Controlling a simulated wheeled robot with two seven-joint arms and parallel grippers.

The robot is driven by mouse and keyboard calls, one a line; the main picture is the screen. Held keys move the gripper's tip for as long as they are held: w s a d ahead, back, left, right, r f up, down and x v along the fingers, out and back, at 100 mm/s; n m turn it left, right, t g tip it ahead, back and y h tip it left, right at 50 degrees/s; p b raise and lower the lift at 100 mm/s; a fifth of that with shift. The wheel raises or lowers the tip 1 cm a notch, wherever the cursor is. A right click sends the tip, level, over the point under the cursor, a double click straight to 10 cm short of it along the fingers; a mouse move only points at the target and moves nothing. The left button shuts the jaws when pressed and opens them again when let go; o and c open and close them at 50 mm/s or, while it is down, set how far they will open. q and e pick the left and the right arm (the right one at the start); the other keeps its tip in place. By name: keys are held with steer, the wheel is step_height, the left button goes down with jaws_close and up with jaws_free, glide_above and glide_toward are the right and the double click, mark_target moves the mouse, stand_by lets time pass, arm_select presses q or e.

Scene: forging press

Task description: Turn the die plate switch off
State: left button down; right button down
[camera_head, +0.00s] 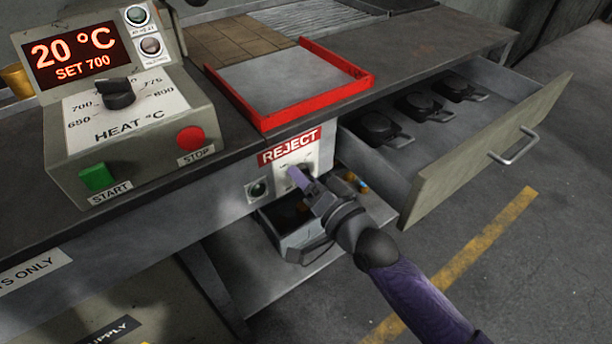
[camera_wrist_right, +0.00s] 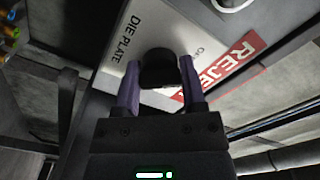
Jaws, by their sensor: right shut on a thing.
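The die plate switch is a dark knob (camera_wrist_right: 158,68) on a white panel labelled DIE PLATE (camera_wrist_right: 122,55) in the right wrist view. In the head view that panel (camera_head: 311,155) sits on the bench front below the red REJECT label (camera_head: 290,146). My right gripper (camera_head: 296,175) is at the panel, its purple fingers (camera_wrist_right: 158,85) on both sides of the knob and shut on it. The knob is mostly hidden by the gripper in the head view, and its exact setting cannot be read. My left gripper is not in view.
An open drawer (camera_head: 430,180) with several dark die pieces juts out right of the panel. A red-rimmed tray (camera_head: 264,122) lies on the bench above. The heat control box (camera_head: 130,140) stands left. A grey bin (camera_head: 305,242) sits on the shelf below.

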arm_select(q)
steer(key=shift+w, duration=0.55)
arm_select(e)
steer(key=shift+n, duration=0.6)
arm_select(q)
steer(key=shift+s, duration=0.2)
arm_select(e)
steer(key=shift+f, duration=0.1)
steer(key=c, duration=0.6)
jaws_free()
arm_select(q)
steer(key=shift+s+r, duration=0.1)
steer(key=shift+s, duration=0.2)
arm_select(e)
steer(key=o, duration=0.4)
steer(key=shift+o, duration=0.2)
arm_select(q)
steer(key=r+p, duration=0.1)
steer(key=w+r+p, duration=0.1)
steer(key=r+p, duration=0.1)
steer(key=p, duration=0.1)
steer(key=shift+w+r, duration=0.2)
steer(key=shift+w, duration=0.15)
arm_select(e)
steer(key=v, duration=1)
